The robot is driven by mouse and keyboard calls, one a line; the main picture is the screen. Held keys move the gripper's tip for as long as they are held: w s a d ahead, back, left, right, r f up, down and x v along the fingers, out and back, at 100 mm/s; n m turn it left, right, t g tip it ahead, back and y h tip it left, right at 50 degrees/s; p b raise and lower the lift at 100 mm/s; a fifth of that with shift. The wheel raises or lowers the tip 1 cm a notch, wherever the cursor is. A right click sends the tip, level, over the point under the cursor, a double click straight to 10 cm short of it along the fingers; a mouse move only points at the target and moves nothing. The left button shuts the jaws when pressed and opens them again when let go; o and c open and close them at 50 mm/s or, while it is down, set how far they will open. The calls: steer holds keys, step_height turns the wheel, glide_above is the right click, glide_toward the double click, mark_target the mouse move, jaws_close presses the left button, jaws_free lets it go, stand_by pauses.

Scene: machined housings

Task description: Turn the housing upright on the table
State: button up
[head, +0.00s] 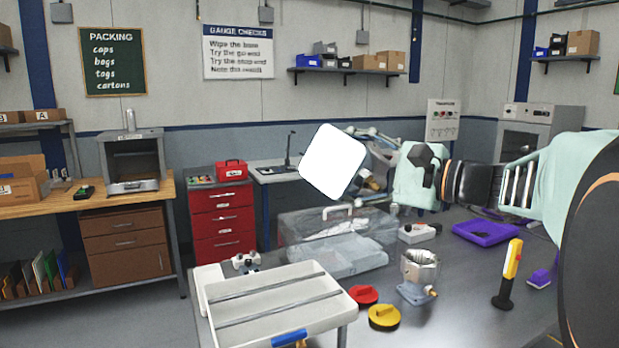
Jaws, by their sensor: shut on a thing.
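My gripper (369,150) is raised over the table and shut on a housing (332,161). The housing is tilted in the air, with a bright white, flat face with rounded corners turned toward the head camera. This face hides most of the housing's body and the grip itself. A metal housing-like piece (420,268) with a brass-coloured fitting stands upright on the grey table (460,290), below and to the right of the held one.
A clear lidded case (335,245) stands below the held housing. A white tray (275,305) is at front left, with red (362,294) and yellow (384,317) round pieces beside it. A yellow-black tool (508,275) stands right; a purple tray (485,232) lies behind.

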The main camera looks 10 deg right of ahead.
steer(key=n+b, duration=0.8)
steer(key=b, duration=0.2)
steer(key=shift+f, duration=0.1)
steer(key=n+b, duration=0.3)
steer(key=b, duration=0.1)
steer(key=n+b, duration=0.6)
steer(key=b, duration=0.1)
steer(key=n+b, duration=0.2)
steer(key=n, duration=0.2)
steer(key=shift+b, duration=0.35)
steer(key=shift+r+n, duration=0.2)
steer(key=shift+n, duration=0.3)
steer(key=shift+s, duration=0.1)
